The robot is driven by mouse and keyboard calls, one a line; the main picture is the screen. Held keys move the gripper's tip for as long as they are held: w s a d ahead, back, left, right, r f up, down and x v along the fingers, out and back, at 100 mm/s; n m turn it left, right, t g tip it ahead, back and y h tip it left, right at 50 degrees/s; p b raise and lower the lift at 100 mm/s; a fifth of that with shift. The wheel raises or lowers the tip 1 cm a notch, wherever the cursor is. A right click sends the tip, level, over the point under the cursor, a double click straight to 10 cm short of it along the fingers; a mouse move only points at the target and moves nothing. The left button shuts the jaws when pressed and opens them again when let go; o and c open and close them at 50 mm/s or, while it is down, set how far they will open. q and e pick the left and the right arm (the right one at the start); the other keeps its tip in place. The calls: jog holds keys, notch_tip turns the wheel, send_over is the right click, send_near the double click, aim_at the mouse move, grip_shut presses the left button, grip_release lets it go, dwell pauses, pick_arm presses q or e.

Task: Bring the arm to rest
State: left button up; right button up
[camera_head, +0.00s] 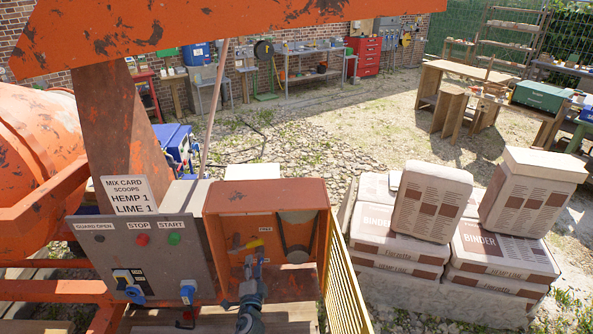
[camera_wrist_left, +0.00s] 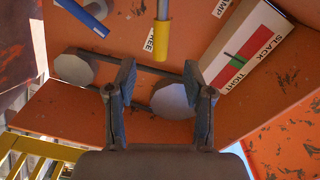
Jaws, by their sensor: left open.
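My left gripper (camera_head: 252,264) reaches up from the bottom into the open orange box (camera_head: 265,193) beside the control panel. In the left wrist view its two fingers (camera_wrist_left: 160,85) are spread apart with nothing between them. A yellow-ended lever (camera_wrist_left: 161,38) hangs just beyond the fingertips, and the gripper seems apart from it. The yellow handle also shows in the head view (camera_head: 252,243), just above the gripper. My right gripper is in neither view.
The wrist view shows grey pulleys (camera_wrist_left: 172,100), a blue handle (camera_wrist_left: 84,16) and a SLACK/TIGHT gauge (camera_wrist_left: 240,50). A yellow guard (camera_head: 343,280) and binder bags (camera_head: 433,201) stand right of the box.

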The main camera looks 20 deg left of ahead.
pick_arm(q)
jog(key=s+d+f+n+g+h, duration=0.15)
jog(key=s+f+n+g, duration=0.45)
jog(key=s+f, duration=0.8)
jog(key=s+d+f+n+g+h, duration=0.15)
jog(key=s+d+g, duration=0.3)
jog(key=s, duration=0.75)
jog(key=s+d+f+g+h, duration=0.25)
jog(key=s+d, duration=0.25)
jog(key=s, duration=0.8)
notch_tip(320, 180, down, 24)
jog(key=s+g, duration=0.2)
jog(key=s+a+f, duration=0.2)
jog(key=s+f, duration=0.9)
jog(key=f, duration=0.3)
jog(key=shift+s+g, duration=0.4)
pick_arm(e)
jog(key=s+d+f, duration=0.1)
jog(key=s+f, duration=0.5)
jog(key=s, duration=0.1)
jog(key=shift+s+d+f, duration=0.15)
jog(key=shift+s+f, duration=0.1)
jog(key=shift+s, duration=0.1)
pick_arm(q)
jog(key=shift+a, duration=0.1)
